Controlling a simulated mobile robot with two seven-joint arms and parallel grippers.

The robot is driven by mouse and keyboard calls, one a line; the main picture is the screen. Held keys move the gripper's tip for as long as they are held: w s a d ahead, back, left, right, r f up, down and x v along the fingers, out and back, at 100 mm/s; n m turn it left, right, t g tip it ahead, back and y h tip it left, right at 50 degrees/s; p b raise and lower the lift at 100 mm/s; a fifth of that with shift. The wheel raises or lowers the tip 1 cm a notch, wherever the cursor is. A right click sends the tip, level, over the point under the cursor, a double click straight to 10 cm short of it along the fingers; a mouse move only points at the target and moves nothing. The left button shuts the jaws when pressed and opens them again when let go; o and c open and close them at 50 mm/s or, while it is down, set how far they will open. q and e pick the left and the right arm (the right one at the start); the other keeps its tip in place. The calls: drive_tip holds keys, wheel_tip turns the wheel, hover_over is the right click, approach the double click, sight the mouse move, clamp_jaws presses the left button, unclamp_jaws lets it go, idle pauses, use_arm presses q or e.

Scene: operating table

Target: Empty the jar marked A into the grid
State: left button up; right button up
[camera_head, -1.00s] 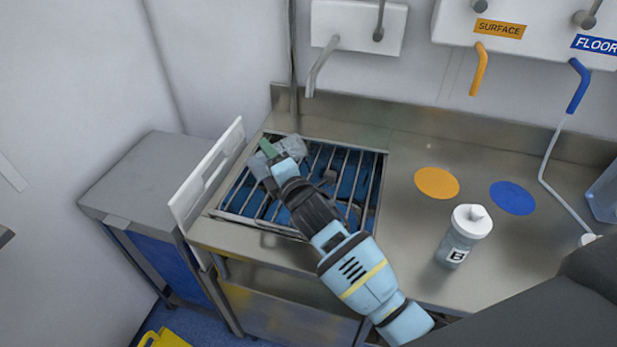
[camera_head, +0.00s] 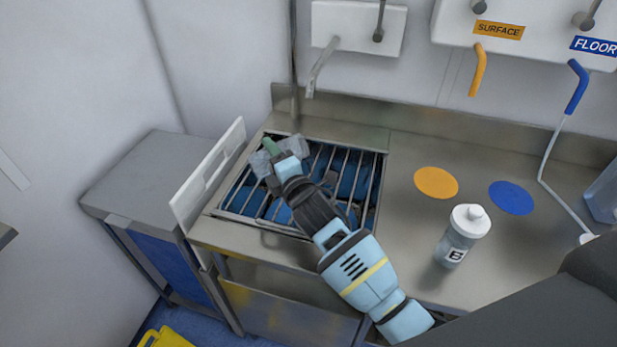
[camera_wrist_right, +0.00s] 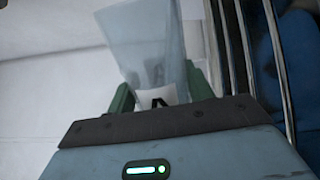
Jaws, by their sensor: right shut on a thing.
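The clear jar marked A (camera_wrist_right: 143,45) is in my right gripper (camera_wrist_right: 160,95), between its green fingers; the letter A shows on its white label. In the head view the jar (camera_head: 263,162) is tipped over on its side, above the back left part of the grid (camera_head: 345,182), with my right gripper (camera_head: 271,148) shut on it. The grid has metal bars over a blue basin. I cannot tell whether liquid is in the jar or running out. My left gripper is not in view.
A white-capped bottle marked B (camera_head: 462,235) stands on the steel counter (camera_head: 410,225), right of my right arm. An orange disc (camera_head: 436,182) and a blue disc (camera_head: 512,198) lie behind it. A white upright panel (camera_head: 207,178) edges the grid's left side. Taps hang above.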

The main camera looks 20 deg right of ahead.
drive_tip(key=shift+f, duration=0.1)
drive_tip(key=shift+m, duration=0.3)
idle(0.3)
drive_tip(key=shift+d+f+m, duration=0.1)
drive_tip(key=shift+m, duration=0.4)
idle(0.4)
drive_tip(key=shift+d+m, duration=0.1)
drive_tip(key=shift+m, duration=0.2)
